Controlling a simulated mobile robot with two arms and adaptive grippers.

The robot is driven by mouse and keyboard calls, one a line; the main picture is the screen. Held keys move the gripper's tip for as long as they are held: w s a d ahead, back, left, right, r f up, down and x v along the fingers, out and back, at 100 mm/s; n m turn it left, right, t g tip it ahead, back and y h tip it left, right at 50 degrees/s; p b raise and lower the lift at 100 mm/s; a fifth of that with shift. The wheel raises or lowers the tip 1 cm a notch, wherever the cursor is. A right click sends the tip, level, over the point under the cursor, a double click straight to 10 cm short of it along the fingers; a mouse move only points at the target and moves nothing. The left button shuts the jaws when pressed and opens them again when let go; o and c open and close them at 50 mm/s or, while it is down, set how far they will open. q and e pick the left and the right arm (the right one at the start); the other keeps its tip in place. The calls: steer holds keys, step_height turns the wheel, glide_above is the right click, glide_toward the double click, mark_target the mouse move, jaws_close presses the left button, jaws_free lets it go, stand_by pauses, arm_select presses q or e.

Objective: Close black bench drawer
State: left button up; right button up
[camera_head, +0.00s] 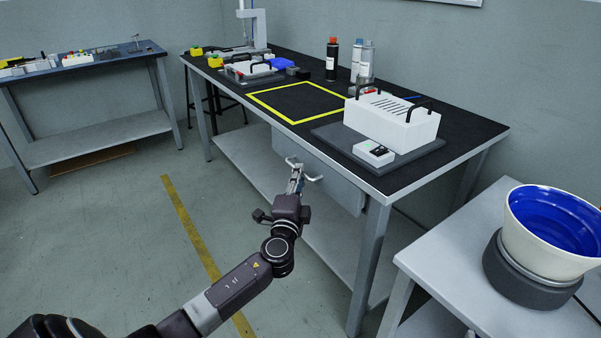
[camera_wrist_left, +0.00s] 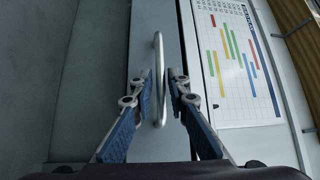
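The black bench (camera_head: 415,183) has a black top and a grey frame. Its grey drawer front (camera_head: 341,186) hangs under the front edge; I cannot tell how far it stands out. My left gripper (camera_head: 296,164) is at the drawer's handle (camera_head: 316,178). In the left wrist view, the handle (camera_wrist_left: 160,82) is a curved metal bar on the grey drawer front (camera_wrist_left: 150,20). It lies between the two fingers of my left gripper (camera_wrist_left: 161,85), which are apart, with a gap visible at least on the left. My right gripper is not in view.
A white box (camera_head: 392,122) with black handles, bottles and a yellow-outlined square stand or lie on the bench top. A side table (camera_head: 455,262) with a blue-lined bowl (camera_head: 556,232) is at right. Open floor with a yellow line (camera_head: 190,225) lies left of the bench.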

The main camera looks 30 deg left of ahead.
arm_select(q)
steer(key=shift+x, duration=0.8)
steer(key=shift+c, duration=0.6)
jaws_close()
